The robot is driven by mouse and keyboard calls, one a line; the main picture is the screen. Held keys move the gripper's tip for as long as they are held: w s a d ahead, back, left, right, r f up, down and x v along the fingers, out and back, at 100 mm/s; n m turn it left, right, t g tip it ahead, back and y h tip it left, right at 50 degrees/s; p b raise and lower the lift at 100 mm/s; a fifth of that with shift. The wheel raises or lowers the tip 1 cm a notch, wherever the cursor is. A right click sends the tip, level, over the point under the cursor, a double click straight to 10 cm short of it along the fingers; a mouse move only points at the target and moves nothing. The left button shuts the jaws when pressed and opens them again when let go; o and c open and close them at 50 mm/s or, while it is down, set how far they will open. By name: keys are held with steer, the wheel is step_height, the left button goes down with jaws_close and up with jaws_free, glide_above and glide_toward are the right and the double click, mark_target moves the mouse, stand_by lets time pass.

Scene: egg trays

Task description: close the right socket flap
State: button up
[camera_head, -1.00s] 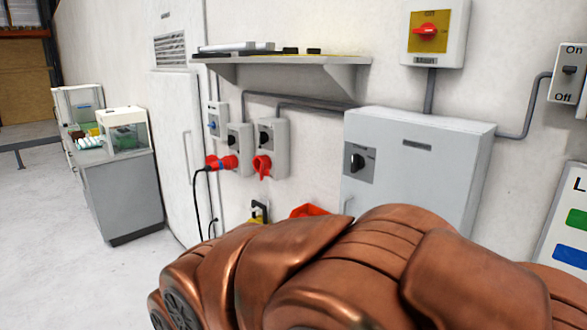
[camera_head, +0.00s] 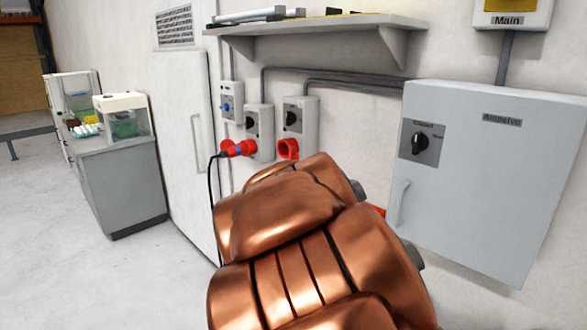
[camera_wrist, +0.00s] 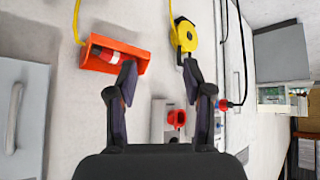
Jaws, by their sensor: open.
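The right socket (camera_head: 299,118) is a grey wall box with a black rotary switch and a red outlet (camera_head: 288,149) at its lower end. The red outlet also shows in the wrist view (camera_wrist: 176,118), between my fingers and beyond them. Its red flap looks swung away from the opening, but it is too small to be sure of its angle. My gripper (camera_wrist: 160,75) is open and empty, apart from the socket. In the head view my copper-coloured arm hides the gripper and the wall below the socket.
The left socket (camera_head: 259,125) holds a red plug (camera_head: 238,149) with a hanging black cable. In the wrist view an orange holder (camera_wrist: 115,55) and a yellow reel (camera_wrist: 185,35) are near my fingers.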

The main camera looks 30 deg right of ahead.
steer(key=w+d+r+m+t+h+b, duration=0.1)
steer(key=w+d+r+t+h+b, duration=0.15)
steer(key=w+d, duration=0.4)
steer(key=w+d+r+t+h+b, duration=0.2)
steer(key=w+d+t+h, duration=0.1)
steer(key=w+d, duration=0.4)
steer(key=n+t+h+b, duration=0.1)
steer(key=t+b, duration=0.4)
steer(key=t, duration=0.2)
glide_toward(296, 158)
steer(key=w+d, duration=0.1)
steer(key=w, duration=0.1)
steer(key=shift+r+p+x, duration=0.15)
steer(key=shift+p+x, duration=0.55)
steer(key=shift+x, duration=1.4)
steer(key=shift+r+p+x, duration=0.1)
steer(key=shift+p+x, duration=0.6)
steer(key=shift+x, duration=1.45)
steer(key=shift+s, duration=0.1)
steer(key=shift+a, duration=0.1)
steer(key=c, duration=0.5)
steer(key=shift+h, duration=0.25)
jaws_close()
